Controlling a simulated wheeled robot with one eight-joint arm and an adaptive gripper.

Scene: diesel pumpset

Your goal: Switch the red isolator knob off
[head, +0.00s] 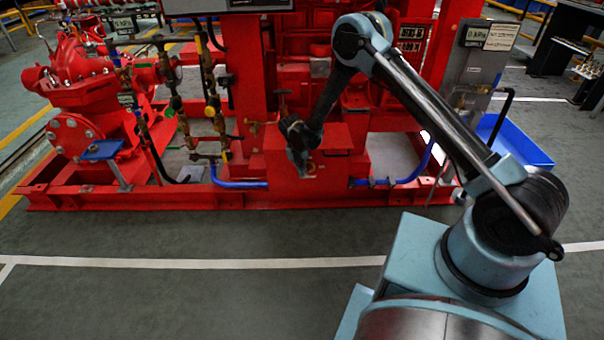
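My gripper (303,166) is small and dark at the far end of my arm. It points downward in front of a low red box (336,175) on the pumpset's base frame. I cannot tell whether its fingers are open or shut, or whether they touch anything. I cannot make out the red isolator knob for certain. Red parts surround the gripper, and my arm hides some of the area behind it.
The red pumpset (243,100) stands on a red base frame (120,197). Valves and pipes (208,110) rise left of the gripper. Blue hoses (238,184) run along the frame. A blue tray (515,142) lies at right. The grey floor in front is clear.

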